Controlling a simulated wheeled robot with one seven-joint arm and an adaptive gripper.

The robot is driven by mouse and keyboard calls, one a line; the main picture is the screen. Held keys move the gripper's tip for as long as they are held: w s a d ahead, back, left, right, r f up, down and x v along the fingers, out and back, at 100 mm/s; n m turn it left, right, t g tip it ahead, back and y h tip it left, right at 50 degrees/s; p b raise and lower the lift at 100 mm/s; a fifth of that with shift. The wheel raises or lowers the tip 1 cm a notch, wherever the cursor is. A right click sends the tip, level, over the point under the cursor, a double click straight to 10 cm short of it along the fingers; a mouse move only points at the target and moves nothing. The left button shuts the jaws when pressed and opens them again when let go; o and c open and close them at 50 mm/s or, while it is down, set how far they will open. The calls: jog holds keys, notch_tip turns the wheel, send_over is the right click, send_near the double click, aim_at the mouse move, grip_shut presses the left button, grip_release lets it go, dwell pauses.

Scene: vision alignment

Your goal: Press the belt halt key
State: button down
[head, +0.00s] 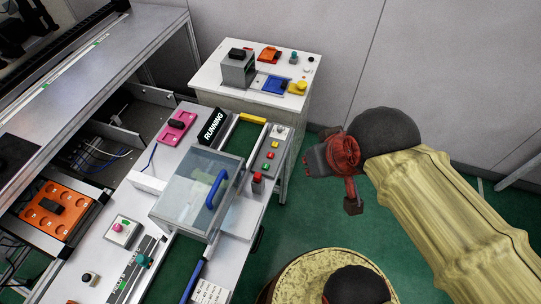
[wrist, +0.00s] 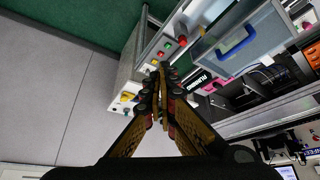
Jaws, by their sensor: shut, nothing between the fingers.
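No readable label shows which one is the belt halt key. In the wrist view the red button (wrist: 183,41) and the small keys beside it show just beyond my fingertips. My gripper (head: 316,160) is above the floor, right of the key column and apart from it. Its fingers (wrist: 160,68) are together and empty. A black RUNNING sign (head: 213,126) stands behind the clear box.
A clear-lidded box (head: 190,188) with a blue handle stands left of the red button. A white side cabinet (head: 225,88) with several coloured devices stands behind. A grey box with a pink button (head: 121,227) sits at front left. Green floor is open right of the table.

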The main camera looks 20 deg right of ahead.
dwell(0.4)
jog(key=w+d+f+n+g+h, duration=0.1)
jog(key=w+d+f+n, duration=0.5)
jog(key=w+d+f, duration=0.5)
jog(key=w+d+f+n+g+h, duration=0.15)
jog(key=w+d+f+n, duration=0.35)
jog(key=w+f, duration=0.65)
jog(key=w+a+f+n+t+y, duration=0.25)
jog(key=w+a+f+n, duration=0.3)
jog(key=f+n, duration=0.35)
jog(key=w+a+r+n+t+y, duration=0.1)
jog(key=w+a+r+n+y, duration=0.1)
jog(key=a+n, duration=0.3)
jog(key=w+a+r+n+t+y, duration=0.1)
jog(key=a+n, duration=0.3)
jog(key=n, duration=0.4)
jog(key=shift+w+a+r+y+b, duration=0.35)
jog(key=shift+w+r+y, duration=0.05)
jog(key=shift+r+y, duration=0.4)
jog(key=shift+f, duration=0.1)
